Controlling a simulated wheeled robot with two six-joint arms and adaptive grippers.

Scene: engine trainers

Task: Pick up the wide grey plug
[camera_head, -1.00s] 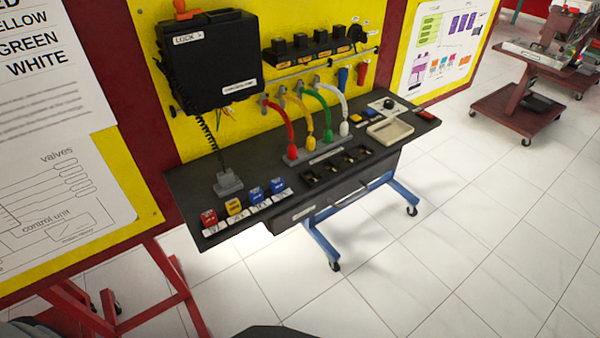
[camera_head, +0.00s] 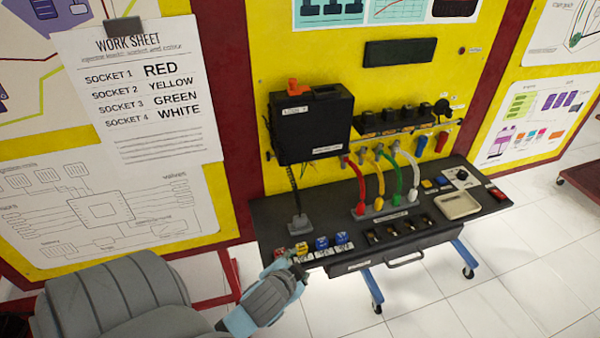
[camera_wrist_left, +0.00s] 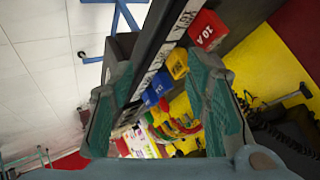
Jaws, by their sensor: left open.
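The wide grey plug (camera_head: 298,224) stands on the left part of the dark bench top (camera_head: 270,215), with a dark coiled cable rising from it to the black box. My left gripper (camera_head: 292,268) is at the bench's front left edge, nearer to me than the plug and apart from it. In the left wrist view my left gripper (camera_wrist_left: 165,95) has its two fingers wide apart, with nothing held. The row of fuses shows between and beyond the fingers. I cannot make out the plug for sure in that view. My right gripper is not in view.
A red fuse (camera_wrist_left: 208,30), a yellow fuse (camera_head: 301,249) and two blue ones (camera_head: 341,239) line the front edge. A black box (camera_head: 312,125) hangs on the yellow panel. Coloured leads (camera_head: 380,185) and a pale tray (camera_head: 458,206) lie to the right.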

